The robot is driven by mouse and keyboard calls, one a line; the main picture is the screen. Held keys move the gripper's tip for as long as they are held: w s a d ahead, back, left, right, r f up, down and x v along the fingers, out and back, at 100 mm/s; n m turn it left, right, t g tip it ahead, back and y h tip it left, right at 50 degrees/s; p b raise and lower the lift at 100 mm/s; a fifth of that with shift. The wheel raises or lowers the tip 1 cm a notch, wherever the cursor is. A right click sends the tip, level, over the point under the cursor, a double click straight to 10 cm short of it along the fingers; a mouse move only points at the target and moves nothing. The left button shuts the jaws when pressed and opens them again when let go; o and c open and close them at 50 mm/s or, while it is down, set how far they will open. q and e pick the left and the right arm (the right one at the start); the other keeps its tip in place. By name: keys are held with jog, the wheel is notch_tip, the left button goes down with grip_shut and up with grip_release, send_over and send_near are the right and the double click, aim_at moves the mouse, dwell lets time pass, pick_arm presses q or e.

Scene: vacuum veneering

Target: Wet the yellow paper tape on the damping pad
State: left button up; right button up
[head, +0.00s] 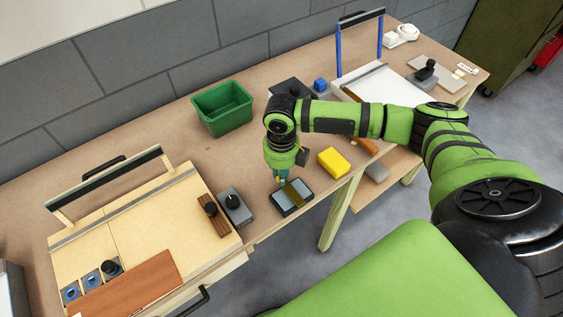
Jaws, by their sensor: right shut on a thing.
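The damping pad (304,189) is a grey pad in a dark, shallow tray near the front edge of the bench. A narrow brownish-yellow strip, which looks like the paper tape (293,194), lies across the pad's middle. My right gripper (283,180) points down at the pad's back left side, its fingertips at the strip's far end. It is shut on the strip, though the gripped end is mostly hidden by the fingers. My left gripper is not in view.
A yellow block (334,162) lies right of the pad. A grey box with a black knob (234,206) stands to the left, beside a wooden board with a frame (150,225). A green bin (222,108) is behind. A white-topped press (385,83) stands further right.

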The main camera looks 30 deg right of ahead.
jog(key=shift+r+p, duration=2.7)
jog(key=shift+r, duration=1.6)
jog(key=shift+a, duration=0.1)
